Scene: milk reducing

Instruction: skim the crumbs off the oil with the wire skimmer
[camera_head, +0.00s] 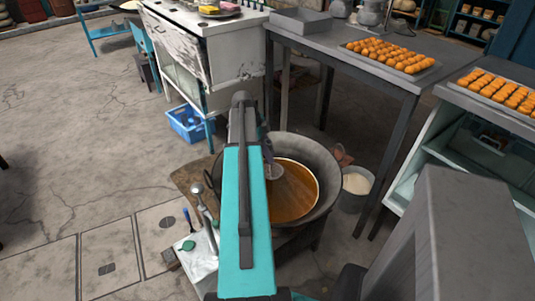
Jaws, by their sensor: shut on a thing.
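A wide dark pan (322,160) holds brown-orange oil (295,195) below my arm. Crumbs cannot be told apart on the oil at this size. My gripper (264,138) is mostly hidden behind my teal arm, over the far left part of the pan. It is shut on the wire skimmer (273,168), of which only a small grey part shows at the oil's left edge. Whether the skimmer touches the oil cannot be told.
A small white-topped stand (198,262) with a green item is left of the pan. A bucket (355,185) of pale contents stands right of it. A grey table (330,42) with a tray of orange balls (392,55) is behind. Open floor lies left.

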